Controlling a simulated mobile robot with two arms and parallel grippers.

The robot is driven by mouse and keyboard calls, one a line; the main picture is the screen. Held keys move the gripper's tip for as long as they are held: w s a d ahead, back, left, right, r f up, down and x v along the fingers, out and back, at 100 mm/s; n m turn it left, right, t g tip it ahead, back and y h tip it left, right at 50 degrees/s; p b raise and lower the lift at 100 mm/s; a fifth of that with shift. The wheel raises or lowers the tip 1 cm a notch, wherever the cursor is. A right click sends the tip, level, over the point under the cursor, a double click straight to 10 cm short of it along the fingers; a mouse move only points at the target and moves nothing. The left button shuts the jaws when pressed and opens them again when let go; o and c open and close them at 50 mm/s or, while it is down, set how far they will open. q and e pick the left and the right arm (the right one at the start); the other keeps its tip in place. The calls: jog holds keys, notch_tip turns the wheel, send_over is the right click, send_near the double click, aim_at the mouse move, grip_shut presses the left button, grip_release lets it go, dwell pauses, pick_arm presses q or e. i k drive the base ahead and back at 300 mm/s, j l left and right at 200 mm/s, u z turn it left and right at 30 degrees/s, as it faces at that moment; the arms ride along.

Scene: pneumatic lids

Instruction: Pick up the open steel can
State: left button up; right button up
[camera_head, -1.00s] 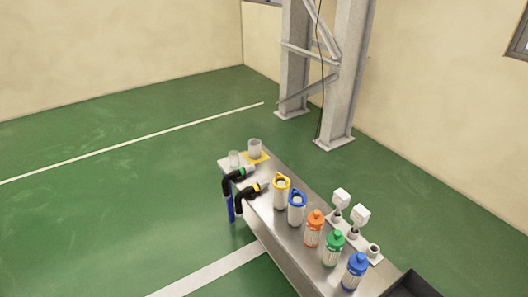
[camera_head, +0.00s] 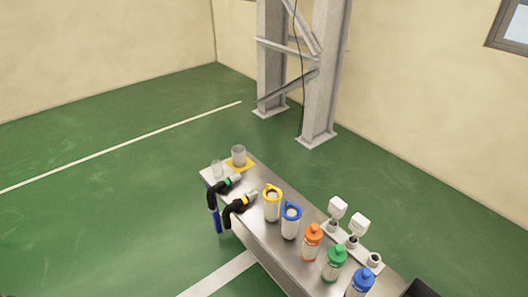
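A grey, open-topped cylinder (camera_head: 238,156) stands upright on a yellow pad (camera_head: 249,166) at the far end of the steel table. It looks like the open steel can, but it is too small to be sure of the material. A smaller, paler, see-through cup (camera_head: 217,169) stands just left of it. Neither of my grippers is in view, and nothing is seen touching the can.
Two black hand tools (camera_head: 240,203) lie at the table's (camera_head: 262,226) left edge; a blue part hangs below. Several capped bottles (camera_head: 311,242) stand along the table. White fittings (camera_head: 338,208) are at the right. A dark bin (camera_head: 424,288) is at the bottom right. Green floor (camera_head: 110,220) is clear at left.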

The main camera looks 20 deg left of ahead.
aim_at(239, 151)
jog(key=i+j+z, duration=0.1)
jog(key=j, duration=0.35)
jog(key=i+j+z, duration=0.15)
jog(key=j, duration=0.3)
jog(key=i+j+z, duration=0.1)
jog(key=j, duration=0.35)
jog(key=i+j+z, duration=0.15)
jog(key=j, duration=0.35)
jog(key=i+j+z, duration=0.1)
jog(key=j, duration=0.4)
jog(key=i, duration=0.05)
